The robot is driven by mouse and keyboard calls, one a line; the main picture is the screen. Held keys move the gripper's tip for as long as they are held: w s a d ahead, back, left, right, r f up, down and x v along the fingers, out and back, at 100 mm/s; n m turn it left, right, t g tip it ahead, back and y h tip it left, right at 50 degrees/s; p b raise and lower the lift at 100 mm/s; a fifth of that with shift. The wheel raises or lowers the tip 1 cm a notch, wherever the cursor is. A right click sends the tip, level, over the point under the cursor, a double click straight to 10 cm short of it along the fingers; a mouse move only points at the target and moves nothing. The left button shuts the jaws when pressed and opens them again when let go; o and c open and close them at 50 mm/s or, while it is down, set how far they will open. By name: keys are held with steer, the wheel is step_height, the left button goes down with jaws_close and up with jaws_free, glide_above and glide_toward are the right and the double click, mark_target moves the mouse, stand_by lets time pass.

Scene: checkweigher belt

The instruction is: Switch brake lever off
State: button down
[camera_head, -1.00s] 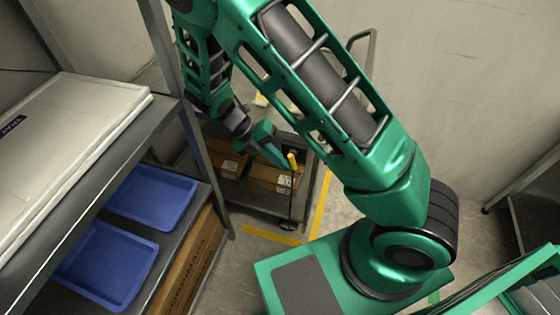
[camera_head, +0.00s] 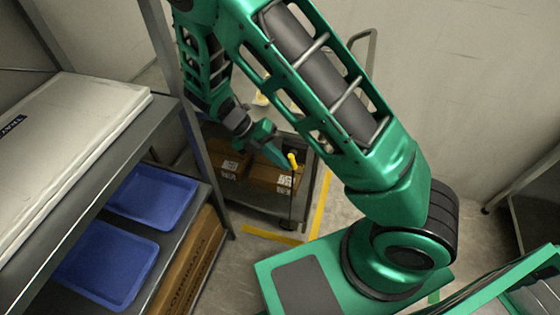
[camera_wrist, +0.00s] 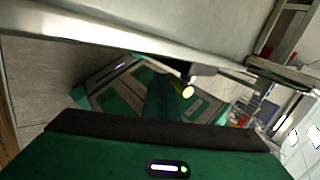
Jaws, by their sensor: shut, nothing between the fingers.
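The brake lever (camera_head: 293,161) has a yellow grip and sits at the near end of a dark cart (camera_head: 262,204). In the wrist view its round yellow end (camera_wrist: 188,91) shows just right of the fingers. My gripper (camera_head: 286,167) is shut and empty, with its green fingertips close beside the lever's left side in the head view. The shut fingers (camera_wrist: 166,97) also show in the wrist view. I cannot tell whether they touch the lever.
Cardboard boxes (camera_head: 270,178) lie on the cart. A metal rack with blue trays (camera_head: 152,196) stands at left, its post close to my arm. A large pale box (camera_head: 70,125) lies on its top shelf. Yellow floor tape (camera_head: 321,205) runs right of the cart.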

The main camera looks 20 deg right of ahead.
steer(key=s+a+r, duration=0.6)
steer(key=a+r, duration=0.3)
steer(key=r, duration=0.1)
steer(key=shift+s+a+r, duration=0.15)
steer(key=shift+a+r, duration=0.15)
steer(key=shift+a, duration=0.05)
steer(key=w+d+t+y, duration=0.2)
steer(key=w+d+y, duration=0.1)
steer(key=w, duration=0.7)
steer(key=shift+r, duration=0.2)
steer(key=s+d+f, duration=0.3)
steer(key=d+f, duration=0.3)
steer(key=f, duration=0.3)
steer(key=shift+s+d+f, duration=0.25)
steer(key=shift+s+d, duration=0.05)
steer(key=shift+d, duration=0.05)
